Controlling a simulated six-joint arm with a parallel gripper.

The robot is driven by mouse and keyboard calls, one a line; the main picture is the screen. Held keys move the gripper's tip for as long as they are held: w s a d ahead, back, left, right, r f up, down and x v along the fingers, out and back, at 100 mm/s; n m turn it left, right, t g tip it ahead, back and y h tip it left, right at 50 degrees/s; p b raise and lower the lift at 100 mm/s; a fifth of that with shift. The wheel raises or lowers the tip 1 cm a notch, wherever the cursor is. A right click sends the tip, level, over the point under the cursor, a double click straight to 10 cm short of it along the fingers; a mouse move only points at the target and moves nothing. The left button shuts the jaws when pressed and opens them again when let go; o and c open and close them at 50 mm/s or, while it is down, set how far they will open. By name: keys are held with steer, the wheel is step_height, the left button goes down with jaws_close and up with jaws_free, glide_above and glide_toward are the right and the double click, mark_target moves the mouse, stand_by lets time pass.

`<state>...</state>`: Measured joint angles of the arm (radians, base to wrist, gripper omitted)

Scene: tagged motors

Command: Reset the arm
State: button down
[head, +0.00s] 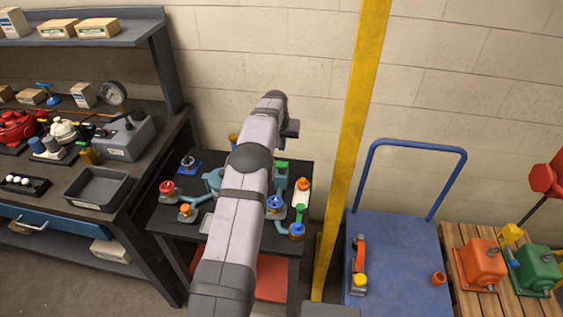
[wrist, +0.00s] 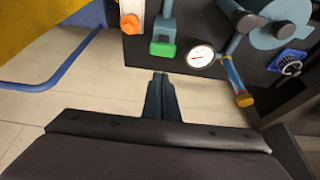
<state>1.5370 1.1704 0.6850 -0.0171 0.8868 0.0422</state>
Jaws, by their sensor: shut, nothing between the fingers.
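My arm reaches from the bottom of the head view up over a small dark table (head: 168,217). Its far end is near the wall, and the fingers are hidden there behind my own arm. In the wrist view my gripper (wrist: 160,76) is shut and empty. Its fingertips point at the table's edge, beside a green-ended fitting (wrist: 163,50) and a round white gauge (wrist: 200,54). I cannot tell whether they touch anything; a gap to the green fitting shows.
A workbench (head: 128,192) with an empty dark bin (head: 97,188) stands left. A yellow post (head: 352,140) rises close right of my arm. Beyond it are a blue cart (head: 395,257) and a pallet with an orange motor (head: 480,263) and a green motor (head: 538,268).

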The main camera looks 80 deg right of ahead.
steer(key=w+a+r+n, duration=0.1)
steer(key=w+a, duration=0.1)
steer(key=w, duration=0.4)
steer(key=w+a+r+n, duration=0.1)
steer(key=w+a, duration=0.2)
steer(key=w, duration=0.3)
steer(key=w+a+r+n+t+y, duration=0.25)
steer(key=w+a+n, duration=0.35)
steer(key=w+a, duration=1.7)
steer(key=s+a+r+n+g+y+b, duration=0.15)
steer(key=a+n, duration=0.35)
steer(key=a, duration=2)
steer(key=s+a+f+n, duration=0.1)
steer(key=s+a+n, duration=0.1)
steer(key=s+a, duration=0.4)
steer(key=s+a+f+n+g, duration=0.1)
steer(key=s+a+f+n, duration=0.1)
steer(key=s+a, duration=0.5)
steer(key=shift+s+a+f+n+y, duration=0.15)
steer(key=shift+s+a+n+y, duration=0.25)
steer(key=shift+a, duration=0.85)
